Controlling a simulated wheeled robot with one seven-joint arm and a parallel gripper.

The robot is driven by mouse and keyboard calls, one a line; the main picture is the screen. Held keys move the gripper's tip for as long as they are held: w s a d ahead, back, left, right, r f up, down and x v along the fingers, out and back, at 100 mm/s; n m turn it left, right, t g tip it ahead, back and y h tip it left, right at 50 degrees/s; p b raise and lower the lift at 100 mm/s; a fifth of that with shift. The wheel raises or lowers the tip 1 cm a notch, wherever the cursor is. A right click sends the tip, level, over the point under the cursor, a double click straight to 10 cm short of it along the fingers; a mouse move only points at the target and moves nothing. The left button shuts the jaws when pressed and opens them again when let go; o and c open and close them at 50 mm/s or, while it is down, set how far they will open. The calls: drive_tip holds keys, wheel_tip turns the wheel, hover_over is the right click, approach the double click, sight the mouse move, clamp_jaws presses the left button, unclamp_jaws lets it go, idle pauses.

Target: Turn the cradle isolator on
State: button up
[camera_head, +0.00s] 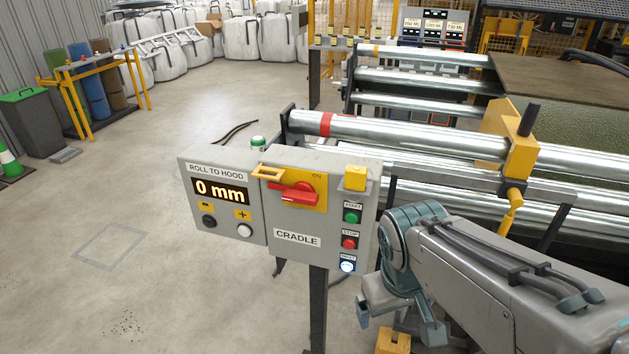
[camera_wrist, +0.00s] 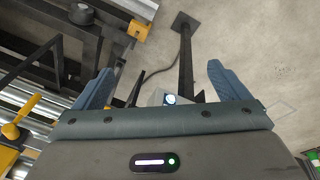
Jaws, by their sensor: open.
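The cradle isolator (camera_head: 298,193) is a red rotary handle on a yellow plate, on the front of the grey CRADLE box (camera_head: 296,255). Its red handle lies nearly horizontal, and "ON" is printed at the plate's upper right. A yellow loop-shaped piece (camera_head: 267,172) sits at the plate's upper left. My gripper (camera_head: 402,318) is below and to the right of the box, apart from the isolator. In the wrist view its two blue-grey fingers (camera_wrist: 163,82) are spread with nothing held between them. The isolator does not show in the wrist view.
Right of the isolator are a green START button (camera_head: 351,217), a red STOP button (camera_head: 349,243) and a lit white-blue button (camera_head: 347,267). The ROLL TO HOOD display (camera_head: 221,191) reads 0 mm. Metal rollers (camera_head: 400,132) stand behind.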

wheel_tip(320, 180, down, 3)
drive_tip(key=w+n+h+b, duration=0.3)
drive_tip(key=n+h, duration=0.2)
drive_tip(key=n, duration=0.4)
drive_tip(key=n+t+b, duration=0.5)
drive_tip(key=n+t, duration=1)
drive_tip(key=n, duration=0.6)
approach(298, 200)
drive_tip(key=x, duration=0.9)
drive_tip(key=shift+f, duration=0.1)
drive_tip(key=shift+s, duration=0.1)
